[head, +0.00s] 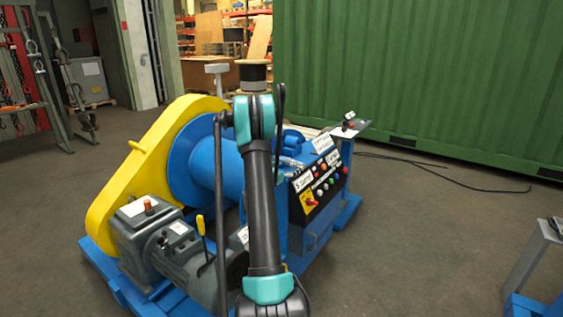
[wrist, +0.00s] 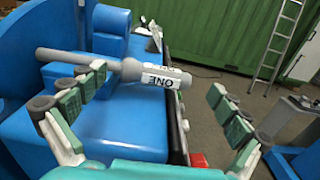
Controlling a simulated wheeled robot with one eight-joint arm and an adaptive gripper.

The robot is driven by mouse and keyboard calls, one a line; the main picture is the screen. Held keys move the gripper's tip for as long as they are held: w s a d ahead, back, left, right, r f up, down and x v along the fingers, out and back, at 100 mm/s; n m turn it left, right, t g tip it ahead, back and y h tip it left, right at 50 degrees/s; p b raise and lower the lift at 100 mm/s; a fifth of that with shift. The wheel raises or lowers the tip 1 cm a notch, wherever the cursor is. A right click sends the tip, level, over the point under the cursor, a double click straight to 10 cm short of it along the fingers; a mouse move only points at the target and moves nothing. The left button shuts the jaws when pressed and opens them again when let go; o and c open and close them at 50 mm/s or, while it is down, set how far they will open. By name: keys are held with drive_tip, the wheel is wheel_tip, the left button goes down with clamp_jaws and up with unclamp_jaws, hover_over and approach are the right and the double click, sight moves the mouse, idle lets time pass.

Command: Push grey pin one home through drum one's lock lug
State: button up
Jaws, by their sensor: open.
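Grey pin one (wrist: 133,69) lies nearly level across the wrist view. Its thin shaft points left, and its thicker head at the right carries a white label reading ONE upside down. The shaft runs against the blue lug (wrist: 112,45); how far it sits through the lug I cannot tell. My gripper (wrist: 157,82) is open, with one finger left and one right of the pin's head. The left fingertip overlaps the shaft in the picture; contact is unclear. In the head view drum one (head: 190,160) is blue, and my arm hides my gripper and most of the lug area.
A yellow chain guard (head: 150,160) and grey motor (head: 190,268) stand left of my arm. A control panel (head: 318,185) with buttons is close on the right. A green container (head: 430,70) is behind, and a ladder (wrist: 276,45) leans there.

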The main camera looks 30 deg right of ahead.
sight(293, 162)
drive_tip(key=x, duration=0.3)
drive_tip(key=shift+w+d, duration=0.15)
drive_tip(key=shift+d, duration=0.1)
drive_tip(key=shift+c, duration=0.5)
drive_tip(key=c, duration=1.3)
drive_tip(key=shift+r, duration=0.1)
